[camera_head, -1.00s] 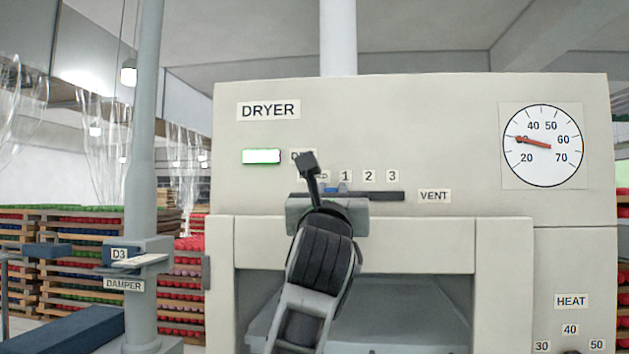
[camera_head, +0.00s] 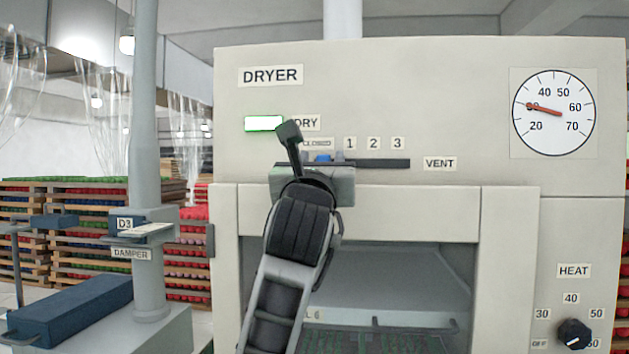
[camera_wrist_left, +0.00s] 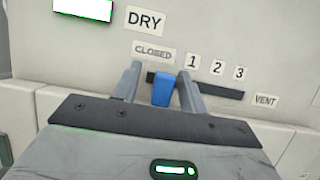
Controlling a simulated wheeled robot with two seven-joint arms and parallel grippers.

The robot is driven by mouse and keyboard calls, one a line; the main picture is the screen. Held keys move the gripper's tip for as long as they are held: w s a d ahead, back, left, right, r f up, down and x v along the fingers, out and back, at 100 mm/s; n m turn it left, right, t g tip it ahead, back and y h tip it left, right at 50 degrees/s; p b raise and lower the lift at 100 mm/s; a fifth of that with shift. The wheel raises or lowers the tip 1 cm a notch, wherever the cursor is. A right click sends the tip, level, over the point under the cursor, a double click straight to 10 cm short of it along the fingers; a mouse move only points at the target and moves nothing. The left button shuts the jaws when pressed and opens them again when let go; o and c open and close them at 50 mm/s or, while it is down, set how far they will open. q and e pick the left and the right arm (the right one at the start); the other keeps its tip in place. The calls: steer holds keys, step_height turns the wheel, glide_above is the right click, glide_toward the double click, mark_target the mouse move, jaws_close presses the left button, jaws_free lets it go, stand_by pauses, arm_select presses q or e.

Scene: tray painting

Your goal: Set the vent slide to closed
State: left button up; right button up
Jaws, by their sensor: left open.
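The vent slide is a blue knob (camera_head: 322,157) in a dark horizontal slot (camera_head: 385,163) on the dryer front. It stands below the "CLOSED" label (camera_head: 317,143), left of the "1". My left gripper (camera_head: 306,158) is at the slot's left part and hides the slot's left end in the head view. In the left wrist view, the open left gripper (camera_wrist_left: 161,76) has one finger on each side of the blue knob (camera_wrist_left: 163,90). I cannot tell whether a finger touches it. My right gripper is not in view.
The dryer's opening (camera_head: 400,265) lies below the slot. A dial gauge (camera_head: 553,113) is at upper right and a heat knob (camera_head: 574,333) at lower right. A damper post (camera_head: 147,235) with a blue-topped box stands left. Stacked racks (camera_head: 70,220) fill the background.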

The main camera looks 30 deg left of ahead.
arm_select(q)
steer(key=b+v, duration=0.3)
steer(key=v, duration=1.2)
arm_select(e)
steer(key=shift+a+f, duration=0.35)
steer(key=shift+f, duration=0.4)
arm_select(q)
steer(key=shift+s+d+f, duration=0.1)
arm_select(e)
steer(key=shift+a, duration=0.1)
